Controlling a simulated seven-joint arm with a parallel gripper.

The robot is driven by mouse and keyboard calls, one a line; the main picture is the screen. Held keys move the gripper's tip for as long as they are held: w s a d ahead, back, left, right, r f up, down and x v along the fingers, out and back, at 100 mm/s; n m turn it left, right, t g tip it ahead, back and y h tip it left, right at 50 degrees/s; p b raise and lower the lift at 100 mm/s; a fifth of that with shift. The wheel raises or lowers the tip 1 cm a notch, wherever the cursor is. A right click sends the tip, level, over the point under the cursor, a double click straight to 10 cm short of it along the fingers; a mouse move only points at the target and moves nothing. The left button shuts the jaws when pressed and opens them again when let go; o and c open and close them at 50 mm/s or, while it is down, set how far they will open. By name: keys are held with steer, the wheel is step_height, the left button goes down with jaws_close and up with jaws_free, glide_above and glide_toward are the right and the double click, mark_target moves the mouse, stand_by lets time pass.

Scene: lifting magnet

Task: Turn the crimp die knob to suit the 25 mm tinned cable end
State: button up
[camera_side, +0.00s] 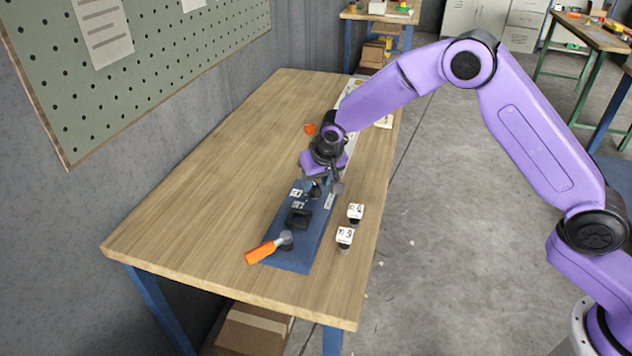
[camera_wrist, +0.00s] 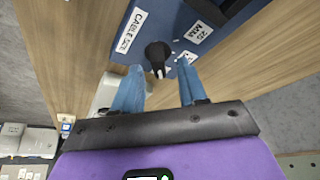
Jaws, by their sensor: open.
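The crimp tool is a blue base (camera_side: 292,258) on the wooden bench, with a black block (camera_side: 298,219) and an orange-handled lever (camera_side: 262,251). Its black die knob (camera_wrist: 156,52) has a pale pointer mark facing down in the wrist view. A "CABLE SIZE" label (camera_wrist: 132,30) lies left of the knob and a "25 MM" label (camera_wrist: 198,32) to its right. My gripper (camera_wrist: 158,68) is open, its blue fingers either side of the knob's lower end, with gaps visible. In the side view my gripper (camera_side: 326,187) hides part of the knob.
An orange item (camera_side: 310,128) lies farther back. The bench's left side is clear; a pegboard wall (camera_side: 150,60) borders it.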

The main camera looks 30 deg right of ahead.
steer(key=shift+w+f, duration=0.25)
steer(key=shift+f, duration=0.25)
jaws_close()
